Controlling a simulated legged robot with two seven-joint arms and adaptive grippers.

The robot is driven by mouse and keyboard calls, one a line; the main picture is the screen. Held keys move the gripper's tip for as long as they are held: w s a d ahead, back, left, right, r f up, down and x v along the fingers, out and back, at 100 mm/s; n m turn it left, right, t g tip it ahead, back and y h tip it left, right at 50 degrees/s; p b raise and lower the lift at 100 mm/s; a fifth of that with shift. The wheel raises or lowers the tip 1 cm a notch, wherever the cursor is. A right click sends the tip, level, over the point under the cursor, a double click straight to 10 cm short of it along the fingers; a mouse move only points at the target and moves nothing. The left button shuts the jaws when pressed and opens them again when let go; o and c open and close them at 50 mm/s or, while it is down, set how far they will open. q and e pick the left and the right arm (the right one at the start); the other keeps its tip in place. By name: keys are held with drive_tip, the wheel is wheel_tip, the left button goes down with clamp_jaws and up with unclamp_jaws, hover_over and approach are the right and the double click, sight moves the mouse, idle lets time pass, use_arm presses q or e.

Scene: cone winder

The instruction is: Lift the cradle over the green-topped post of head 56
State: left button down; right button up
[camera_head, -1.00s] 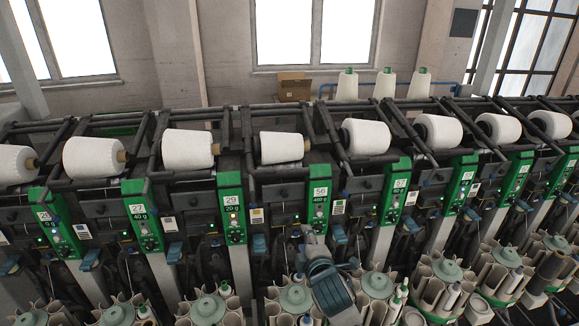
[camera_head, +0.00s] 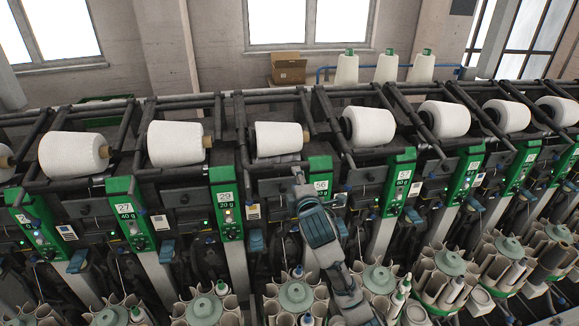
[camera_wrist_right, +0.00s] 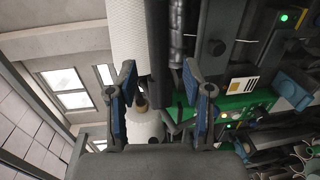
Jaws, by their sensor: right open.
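The green-topped post of head 56 (camera_head: 320,166) stands right of centre in the head view, partly covered by my right arm. Its cradle (camera_head: 306,139) is a dark frame at the ends of a white yarn cone (camera_head: 278,138), just above and left of the green top. My right gripper (camera_head: 298,172) is below the cone, at the left edge of the post. In the right wrist view its two blue-padded fingers (camera_wrist_right: 159,98) are spread apart, with a dark bar and part of a white cone visible beyond the gap. I cannot tell whether they touch the cradle. My left gripper is out of view.
Neighbouring heads, with green posts (camera_head: 225,195) and (camera_head: 400,175), stand close on both sides. Dark rails run above the cones. Bobbin magazines (camera_head: 295,296) line the front below. A cardboard box (camera_head: 289,68) and several cones sit behind the machine.

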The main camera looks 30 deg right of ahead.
sight(290, 169)
drive_tip(key=x, duration=0.8)
drive_tip(key=shift+s+d+p, duration=0.15)
drive_tip(key=shift+d+p, duration=0.2)
drive_tip(key=shift+p, duration=0.05)
drive_tip(key=shift+w+a, duration=0.25)
drive_tip(key=shift+w, duration=0.05)
drive_tip(key=shift+w+a+r, duration=0.1)
drive_tip(key=shift+a+r, duration=0.05)
drive_tip(key=shift+a, duration=0.25)
drive_tip(key=shift+d, duration=0.65)
clamp_jaws()
